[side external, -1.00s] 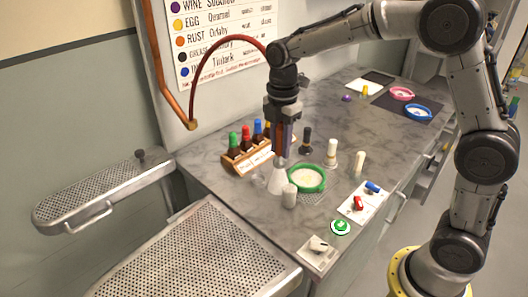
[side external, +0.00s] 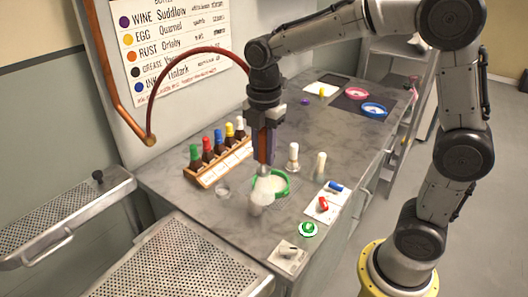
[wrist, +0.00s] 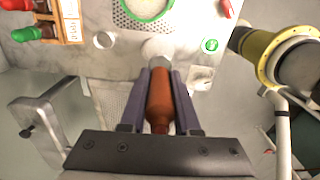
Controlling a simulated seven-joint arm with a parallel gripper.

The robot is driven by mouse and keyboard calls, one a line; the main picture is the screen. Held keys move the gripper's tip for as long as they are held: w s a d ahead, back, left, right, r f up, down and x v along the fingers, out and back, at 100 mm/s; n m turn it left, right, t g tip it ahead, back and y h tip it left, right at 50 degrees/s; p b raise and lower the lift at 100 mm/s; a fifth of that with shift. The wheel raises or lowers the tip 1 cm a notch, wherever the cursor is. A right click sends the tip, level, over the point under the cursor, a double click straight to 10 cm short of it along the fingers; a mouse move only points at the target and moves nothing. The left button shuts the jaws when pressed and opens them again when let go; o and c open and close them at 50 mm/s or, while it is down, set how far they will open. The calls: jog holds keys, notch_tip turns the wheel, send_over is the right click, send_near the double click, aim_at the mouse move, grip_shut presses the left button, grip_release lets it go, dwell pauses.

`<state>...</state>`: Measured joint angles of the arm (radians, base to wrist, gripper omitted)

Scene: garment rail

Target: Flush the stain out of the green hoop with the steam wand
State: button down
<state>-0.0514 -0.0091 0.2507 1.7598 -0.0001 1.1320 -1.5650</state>
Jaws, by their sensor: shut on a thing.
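My gripper (wrist: 160,97) is shut on the steam wand (wrist: 160,100), an orange-brown cylinder with a grey nozzle. In the side external view my gripper (side external: 264,150) holds the wand upright, nozzle down. A whitish cone (side external: 264,190), which looks like steam, spreads below the nozzle. The green hoop (side external: 287,187) lies on the counter with pale cloth in it, and the cone overlaps its left part in this view. In the wrist view the green hoop (wrist: 150,18) is cut off at the top, beyond the nozzle. I cannot make out a stain.
A wooden rack (side external: 222,167) of colour-capped bottles stands left of the hoop. A small clear glass (side external: 222,190) stands in front of it. A pink hoop (side external: 357,93) and blue hoop (side external: 374,109) lie farther back.

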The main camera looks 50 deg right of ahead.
jog(key=w+d+f, duration=0.3)
jog(key=w+d, duration=0.1)
jog(key=d, duration=0.6)
jog(key=shift+m, duration=0.3)
jog(key=shift+w+f, duration=0.2)
jog(key=shift+f, duration=2.65)
